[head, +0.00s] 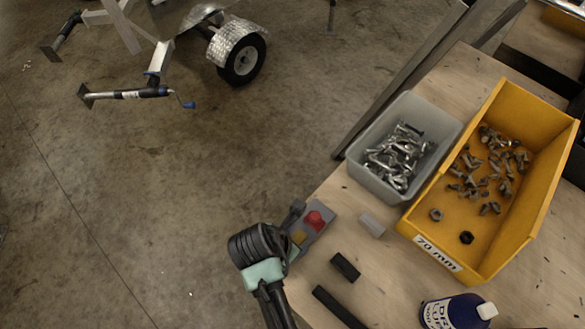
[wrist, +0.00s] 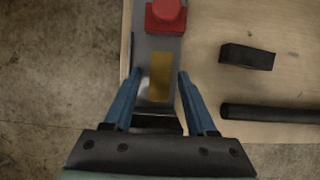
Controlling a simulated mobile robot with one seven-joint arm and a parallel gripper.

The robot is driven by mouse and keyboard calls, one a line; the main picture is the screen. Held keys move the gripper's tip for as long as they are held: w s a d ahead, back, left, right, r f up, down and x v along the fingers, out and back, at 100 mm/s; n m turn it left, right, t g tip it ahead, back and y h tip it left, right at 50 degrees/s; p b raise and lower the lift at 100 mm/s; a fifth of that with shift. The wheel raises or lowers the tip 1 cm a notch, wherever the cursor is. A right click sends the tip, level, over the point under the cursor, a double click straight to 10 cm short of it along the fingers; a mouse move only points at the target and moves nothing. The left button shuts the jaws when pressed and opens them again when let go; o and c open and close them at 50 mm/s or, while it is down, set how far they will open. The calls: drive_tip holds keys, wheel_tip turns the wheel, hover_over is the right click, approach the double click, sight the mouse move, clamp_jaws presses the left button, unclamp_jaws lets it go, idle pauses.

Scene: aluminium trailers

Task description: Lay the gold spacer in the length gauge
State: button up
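The gold spacer (head: 298,237) is a small flat gold block. In the wrist view the gold spacer (wrist: 160,82) lies lengthwise on the grey length gauge (wrist: 161,46), below a red block with a round top (wrist: 166,14). The gauge (head: 303,246) sits at the bench's left corner, partly hidden by my gripper in the head view. My gripper (wrist: 160,75) is open, its blue fingers on either side of the spacer with a gap at each side. I cannot tell how deep the spacer sits in the gauge.
A light grey block (head: 372,225), a black block (head: 345,267) and a black rod (head: 338,308) lie right of the gauge. A grey bin (head: 365,183) and yellow bin (head: 548,190) of hardware stand behind. A bottle (head: 452,313) stands at front. Open floor lies left.

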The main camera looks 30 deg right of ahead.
drive_tip(key=v, duration=1.2)
drive_tip(key=w+a+r+m+t+y, duration=0.15)
drive_tip(key=w+r+m+t, duration=0.6)
drive_tip(key=w+r, duration=0.8)
drive_tip(key=w+a+r+m+t, duration=0.1)
drive_tip(key=w+r+m+t, duration=0.15)
drive_tip(key=r, duration=0.55)
drive_tip(key=w+a+r+m+t, duration=0.15)
drive_tip(key=r+t, duration=0.25)
drive_tip(key=r, duration=0.4)
drive_tip(key=s+a+r+m+t+y, duration=0.1)
drive_tip(key=s+r+m+t, duration=0.2)
drive_tip(key=r, duration=0.7)
drive_tip(key=s+r+m+t, duration=0.4)
drive_tip(key=s+r+t, duration=0.1)
drive_tip(key=r, duration=0.5)
drive_tip(key=s+a+r+m+t+y, duration=0.1)
drive_tip(key=s+r+m+t, duration=0.2)
drive_tip(key=r, duration=0.7)
drive_tip(key=shift+s+a+t+y, duration=0.3)
drive_tip(key=shift+s+t+y, duration=0.1)
drive_tip(key=shift+s, duration=0.3)
drive_tip(key=shift+m, duration=0.25)
